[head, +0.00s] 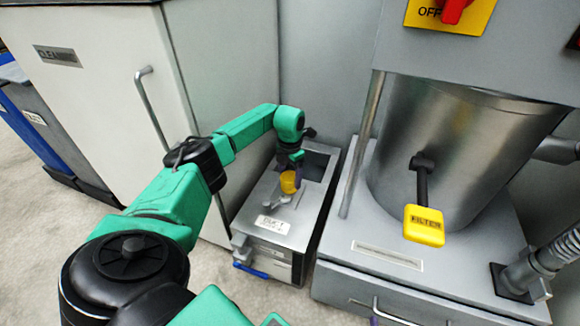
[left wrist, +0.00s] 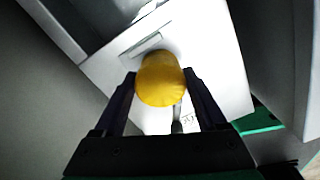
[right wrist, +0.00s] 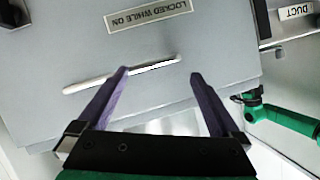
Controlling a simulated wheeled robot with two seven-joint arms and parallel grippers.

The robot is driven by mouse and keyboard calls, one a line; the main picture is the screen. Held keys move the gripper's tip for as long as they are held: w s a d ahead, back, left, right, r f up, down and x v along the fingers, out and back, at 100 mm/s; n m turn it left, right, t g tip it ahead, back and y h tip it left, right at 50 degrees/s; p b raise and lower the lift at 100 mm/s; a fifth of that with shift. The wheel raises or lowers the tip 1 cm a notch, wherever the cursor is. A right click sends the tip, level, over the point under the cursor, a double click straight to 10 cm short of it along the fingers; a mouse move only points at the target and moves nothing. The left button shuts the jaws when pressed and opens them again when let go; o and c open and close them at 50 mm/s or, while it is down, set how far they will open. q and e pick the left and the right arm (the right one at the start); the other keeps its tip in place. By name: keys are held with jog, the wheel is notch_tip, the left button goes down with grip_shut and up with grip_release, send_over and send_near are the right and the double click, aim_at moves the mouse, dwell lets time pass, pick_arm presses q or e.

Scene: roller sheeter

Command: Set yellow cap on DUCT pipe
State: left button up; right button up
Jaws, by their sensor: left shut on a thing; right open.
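The yellow cap (head: 288,182) is in my left gripper (head: 297,163), above the grey box labelled DUCT (head: 273,224). In the left wrist view the cap (left wrist: 161,79) sits between both fingers of the left gripper (left wrist: 160,88), which are shut on it. Below it are the pale box top and part of a grey fitting. The cap hides the pipe's opening, so I cannot tell whether they touch. My right gripper (right wrist: 158,80) is open and empty, facing a grey panel with a white bar handle (right wrist: 120,75).
A steel drum (head: 440,150) with a yellow FILTER tag (head: 424,225) stands right of the DUCT box on a grey base. The box top has a dark rectangular opening (head: 315,165). A tall cabinet (head: 100,80) stands at the left. The floor in front is clear.

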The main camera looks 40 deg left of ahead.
pick_arm(q)
jog(key=shift+f, duration=0.3)
pick_arm(e)
jog(key=shift+f, duration=0.2)
pick_arm(q)
jog(key=o, duration=1.3)
notch_tip(320, 180, up, 15)
jog(key=p, duration=0.5)
jog(key=shift+f, duration=0.2)
pick_arm(e)
notch_tip(320, 180, up, 6)
jog(key=g, duration=0.1)
jog(key=shift+r, duration=0.15)
jog(key=shift+d, duration=0.1)
